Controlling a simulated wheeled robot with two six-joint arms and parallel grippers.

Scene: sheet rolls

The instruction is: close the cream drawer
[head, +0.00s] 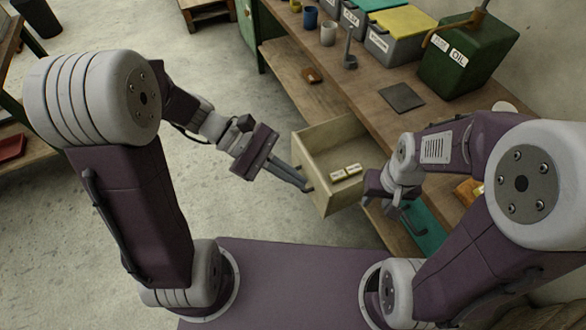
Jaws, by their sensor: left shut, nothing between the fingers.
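The cream drawer (341,199) stands pulled out from the wooden workbench (385,122), its open top showing. Its front panel faces lower left, and a few small pale labelled blocks (345,172) lie inside. My left gripper (308,189) is shut and empty. Its fingertips are at the middle of the drawer's front panel; I cannot tell whether they touch it.
The floor left of the drawer is clear.

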